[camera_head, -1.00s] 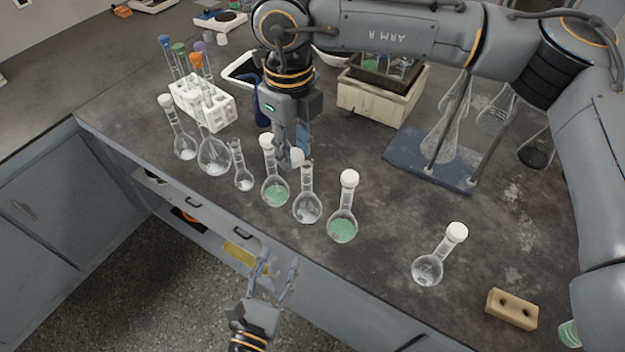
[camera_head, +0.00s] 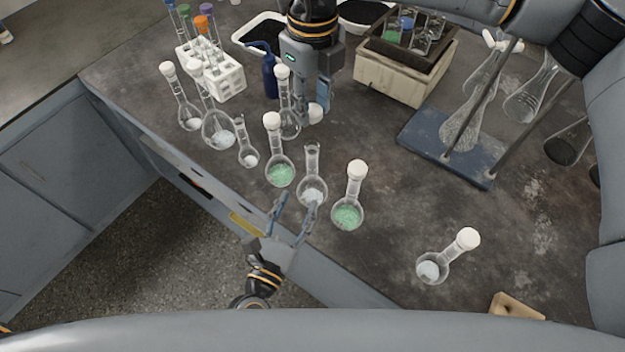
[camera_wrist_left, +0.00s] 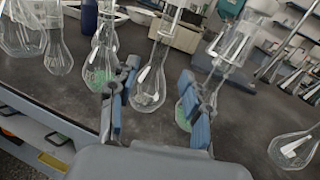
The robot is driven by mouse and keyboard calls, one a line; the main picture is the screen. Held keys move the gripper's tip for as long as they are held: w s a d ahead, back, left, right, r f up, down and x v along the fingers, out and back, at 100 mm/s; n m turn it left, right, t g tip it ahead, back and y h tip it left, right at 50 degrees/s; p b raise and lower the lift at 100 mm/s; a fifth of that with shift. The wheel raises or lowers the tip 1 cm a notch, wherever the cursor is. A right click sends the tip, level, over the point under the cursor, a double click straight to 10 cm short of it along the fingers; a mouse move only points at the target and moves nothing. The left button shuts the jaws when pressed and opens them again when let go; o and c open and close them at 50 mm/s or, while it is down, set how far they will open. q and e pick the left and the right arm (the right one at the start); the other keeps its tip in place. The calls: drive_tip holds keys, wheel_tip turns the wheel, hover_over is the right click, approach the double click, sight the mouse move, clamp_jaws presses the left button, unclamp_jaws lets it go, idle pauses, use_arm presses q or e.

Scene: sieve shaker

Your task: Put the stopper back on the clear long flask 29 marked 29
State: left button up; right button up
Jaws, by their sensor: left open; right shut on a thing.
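A clear long-necked flask (camera_head: 312,188) without a stopper stands near the table's front edge, between two stoppered flasks with green contents. No number is readable on it. My left gripper (camera_head: 293,202) is open at its near side, empty, with its fingertips close to the bulb. In the left wrist view, a clear flask bulb (camera_wrist_left: 148,88) shows between the spread fingers (camera_wrist_left: 158,95). My right gripper (camera_head: 312,110) is shut on a white stopper (camera_head: 316,114) above the table, behind the open flask's neck and apart from it.
Stoppered green flasks (camera_head: 279,172) (camera_head: 347,214) flank the open one closely. A smaller open flask (camera_head: 247,155) and other clear flasks (camera_head: 218,130) stand left. A stoppered flask (camera_head: 432,267) stands right. A blue stand (camera_head: 440,150) and a white tube rack (camera_head: 222,80) are behind.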

sight(310, 176)
use_arm(q)
drive_tip(key=x, duration=0.9)
drive_tip(key=shift+w, duration=0.15)
clamp_jaws()
